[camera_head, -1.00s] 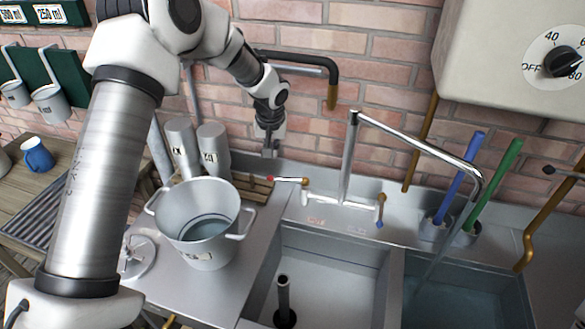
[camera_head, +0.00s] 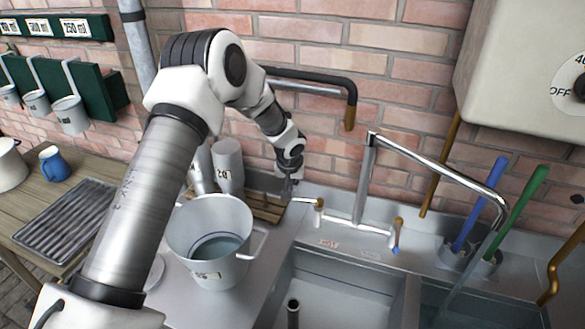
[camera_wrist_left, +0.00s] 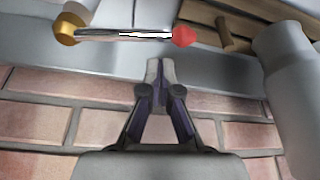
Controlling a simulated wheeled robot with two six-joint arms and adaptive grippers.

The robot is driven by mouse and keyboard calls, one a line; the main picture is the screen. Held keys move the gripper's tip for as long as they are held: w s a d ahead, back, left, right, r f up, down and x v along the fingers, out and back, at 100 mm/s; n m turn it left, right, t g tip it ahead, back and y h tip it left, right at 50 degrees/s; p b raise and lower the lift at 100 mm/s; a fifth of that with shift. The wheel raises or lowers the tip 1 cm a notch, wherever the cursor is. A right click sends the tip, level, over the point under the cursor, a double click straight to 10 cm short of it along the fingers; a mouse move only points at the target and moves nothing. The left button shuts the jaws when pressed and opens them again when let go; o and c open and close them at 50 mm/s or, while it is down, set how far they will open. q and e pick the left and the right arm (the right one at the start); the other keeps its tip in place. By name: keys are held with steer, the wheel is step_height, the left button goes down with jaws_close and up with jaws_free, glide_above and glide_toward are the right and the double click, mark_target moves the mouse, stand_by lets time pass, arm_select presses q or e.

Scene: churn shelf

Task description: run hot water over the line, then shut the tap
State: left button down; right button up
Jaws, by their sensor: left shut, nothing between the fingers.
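The chrome tap (camera_head: 365,180) stands behind the sinks, its long spout over the right basin. A pale streak like running water (camera_head: 462,275) drops from the spout end into that basin. The hot lever (camera_head: 306,201) points left from its brass hub; its red tip (camera_wrist_left: 183,36) shows in the left wrist view. The cold lever (camera_head: 396,240), blue-tipped, points toward the front. My left gripper (camera_head: 288,192) is shut and empty by the hot lever's outer end. In the left wrist view my fingertips (camera_wrist_left: 160,68) are close to the lever; contact cannot be told. My right gripper is out of view.
A metal pot (camera_head: 208,235) with liquid stands left of the sinks, with metal canisters (camera_head: 229,165) behind it. Blue (camera_head: 480,202) and green (camera_head: 519,208) handles stand right. A heater box (camera_head: 515,65) hangs above. The left basin (camera_head: 340,300) holds an upright pipe.

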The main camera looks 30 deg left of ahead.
arm_select(q)
steer(key=shift+s+d+f, duration=0.2)
steer(key=shift+s+d, duration=0.15)
steer(key=shift+s, duration=0.4)
